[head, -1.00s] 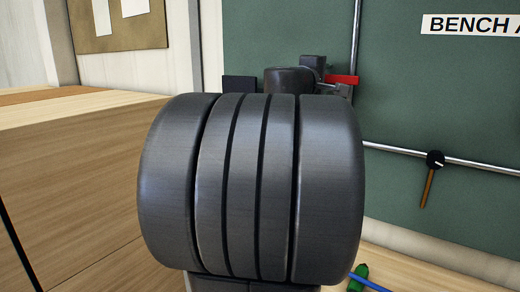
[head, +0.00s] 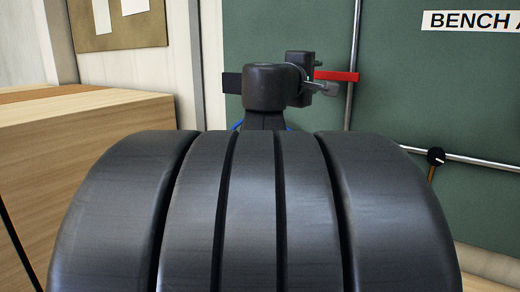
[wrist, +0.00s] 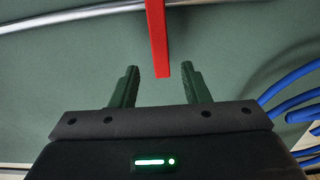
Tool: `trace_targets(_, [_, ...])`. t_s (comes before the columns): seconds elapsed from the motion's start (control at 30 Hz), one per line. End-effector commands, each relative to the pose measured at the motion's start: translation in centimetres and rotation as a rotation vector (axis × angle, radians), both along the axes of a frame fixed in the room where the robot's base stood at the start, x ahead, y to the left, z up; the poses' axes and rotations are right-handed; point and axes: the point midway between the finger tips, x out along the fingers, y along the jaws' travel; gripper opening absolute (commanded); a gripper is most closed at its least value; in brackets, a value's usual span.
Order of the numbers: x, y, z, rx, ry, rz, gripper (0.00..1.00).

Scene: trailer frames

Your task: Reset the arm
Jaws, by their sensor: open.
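My gripper (wrist: 160,74) shows in the wrist view with its two dark green fingers apart. A red bar (wrist: 157,35) comes down from the top edge, and its lower end appears between the fingertips. Gaps show on both sides of it, and I cannot tell its depth. The red bar (head: 336,76) also shows in the head view, level, beside the vertical pipe. My own dark arm links fill the lower middle of the head view. I cannot make out the fingers there.
A green wall panel (head: 420,85) carries grey pipes (head: 490,165) and a black knob (head: 436,156) with an orange handle. A wooden cabinet (head: 85,165) stands at the left. Blue cables (wrist: 295,103) show at the right of the wrist view.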

Motion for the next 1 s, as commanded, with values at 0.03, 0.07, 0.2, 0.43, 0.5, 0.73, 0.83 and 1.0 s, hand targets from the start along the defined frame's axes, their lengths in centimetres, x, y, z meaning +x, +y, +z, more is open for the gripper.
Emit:
trace_targets(0.03, [-0.9, 0.7, 0.0, 0.001, -0.003, 0.004, 0.42])
trace_targets(0.07, [-1.4, 1.0, 0.0, 0.0, -0.001, 0.005, 0.42])
trace_targets(0.2, [-3.3, 2.3, 0.0, 0.0, -0.001, 0.004, 0.42])
trace_targets(0.43, [-5.9, 4.0, -0.1, 0.001, 0.0, 0.004, 0.42])
trace_targets(0.5, [-5.0, 3.3, -0.1, 0.001, 0.003, -0.004, 0.42])
trace_targets(0.73, [-2.2, 1.3, 0.0, 0.0, 0.003, -0.005, 0.42])
trace_targets(0.83, [-0.6, 0.3, 0.0, 0.0, 0.004, -0.005, 0.42])
trace_targets(1.0, [2.0, -1.5, 0.0, -0.001, 0.003, -0.004, 0.42])
